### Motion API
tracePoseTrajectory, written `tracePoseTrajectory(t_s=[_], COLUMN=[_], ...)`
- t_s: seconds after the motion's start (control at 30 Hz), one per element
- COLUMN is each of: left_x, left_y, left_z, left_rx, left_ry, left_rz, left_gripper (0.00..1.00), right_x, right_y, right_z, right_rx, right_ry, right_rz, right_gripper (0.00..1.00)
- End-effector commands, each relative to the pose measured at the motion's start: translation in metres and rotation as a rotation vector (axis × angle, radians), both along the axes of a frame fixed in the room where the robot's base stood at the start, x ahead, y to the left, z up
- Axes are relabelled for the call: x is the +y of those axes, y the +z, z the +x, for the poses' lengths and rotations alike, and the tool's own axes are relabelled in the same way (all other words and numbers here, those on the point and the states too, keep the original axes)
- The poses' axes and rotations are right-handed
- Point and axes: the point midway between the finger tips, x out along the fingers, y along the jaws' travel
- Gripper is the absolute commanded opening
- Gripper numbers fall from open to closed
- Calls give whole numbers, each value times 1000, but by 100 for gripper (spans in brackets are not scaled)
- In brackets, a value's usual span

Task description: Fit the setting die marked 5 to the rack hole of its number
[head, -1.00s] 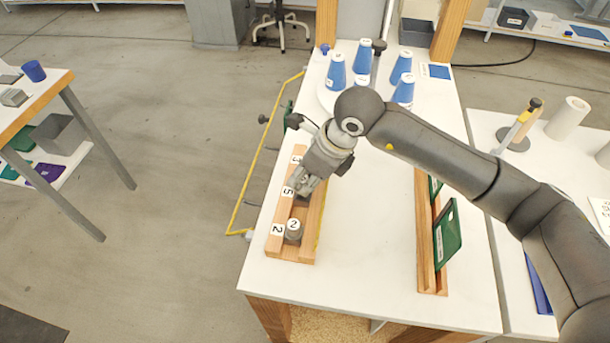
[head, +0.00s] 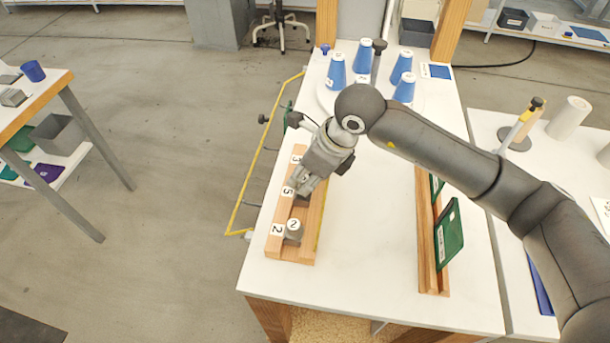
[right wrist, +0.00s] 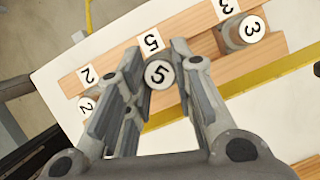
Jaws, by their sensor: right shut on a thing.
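The setting die marked 5 (right wrist: 159,74) is grey with a white numbered top. My right gripper (head: 303,188) is shut on it, with a finger on each side; the right wrist view shows the fingertips (right wrist: 160,85) too. The die is at the middle of the wooden rack (head: 277,245), beside the rack label 5 (head: 288,191). I cannot tell whether its lower end is inside the hole or above it. The die marked 2 (head: 294,231) stands by label 2, and the die marked 3 (right wrist: 243,32) by label 3. My left gripper is out of view.
Blue cones (head: 336,72) stand on a round white plate at the back of the table. A wooden holder (head: 428,262) with green plates is right of the rack. White tabletop (head: 370,230) between them is clear. A yellow rail (head: 243,190) runs along the left edge.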

Motion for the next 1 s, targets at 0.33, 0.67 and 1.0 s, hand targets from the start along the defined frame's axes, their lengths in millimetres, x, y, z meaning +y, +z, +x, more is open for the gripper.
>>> tracePoseTrajectory(t_s=[0.33,0.67,1.0], left_x=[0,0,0], left_y=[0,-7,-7], left_z=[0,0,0], left_rx=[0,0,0], left_ry=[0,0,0], left_rz=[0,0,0], left_gripper=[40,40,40], right_x=[0,0,0], right_y=[0,-1,0], right_z=[0,0,0], right_rx=[0,-1,0], right_ry=[0,0,0], right_rz=[1,0,1], right_gripper=[0,0,0])
